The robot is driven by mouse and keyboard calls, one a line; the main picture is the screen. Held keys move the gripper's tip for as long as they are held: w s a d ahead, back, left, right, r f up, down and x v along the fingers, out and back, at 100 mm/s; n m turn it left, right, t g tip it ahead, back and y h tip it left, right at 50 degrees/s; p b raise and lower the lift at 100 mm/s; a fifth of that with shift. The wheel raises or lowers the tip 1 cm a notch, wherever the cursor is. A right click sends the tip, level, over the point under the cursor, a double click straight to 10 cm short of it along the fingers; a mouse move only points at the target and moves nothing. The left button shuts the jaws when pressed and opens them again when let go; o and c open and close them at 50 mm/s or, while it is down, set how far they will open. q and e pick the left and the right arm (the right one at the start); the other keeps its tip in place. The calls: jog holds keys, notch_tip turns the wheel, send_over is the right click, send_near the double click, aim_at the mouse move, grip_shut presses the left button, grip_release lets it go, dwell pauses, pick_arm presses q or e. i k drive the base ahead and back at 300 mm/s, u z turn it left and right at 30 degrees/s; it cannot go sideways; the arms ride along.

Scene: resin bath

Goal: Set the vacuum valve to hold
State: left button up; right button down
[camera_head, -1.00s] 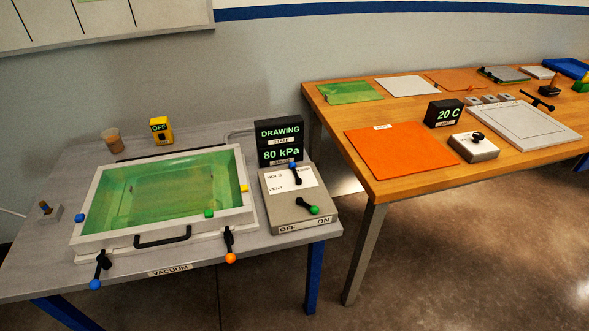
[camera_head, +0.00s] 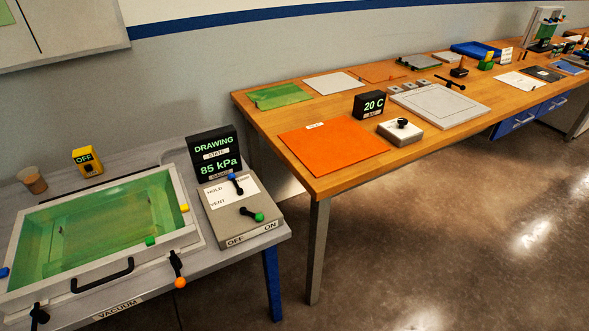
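The vacuum control box (camera_head: 232,225) stands at the right end of the grey vacuum table (camera_head: 235,258). The valve lever (camera_head: 237,187) on it is black with a blue knob. Its knob points up, close to a partly hidden label at the upper right and away from the HOLD and VENT labels at the left. A second lever (camera_head: 251,214) with a green knob points toward ON. The display (camera_head: 215,155) behind the box reads DRAWING and 85 kPa. Neither of my grippers is in view.
A framed green resin bath (camera_head: 105,222) with a black handle (camera_head: 102,276) fills the table left of the box. A yellow OFF box (camera_head: 87,161) and a cup (camera_head: 32,180) stand behind it. A wooden table (camera_head: 350,185) stands right, with open floor before it.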

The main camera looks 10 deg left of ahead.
aim_at(231, 177)
jog(key=z, duration=0.1)
jog(key=i, duration=0.2)
jog(key=u, duration=1)
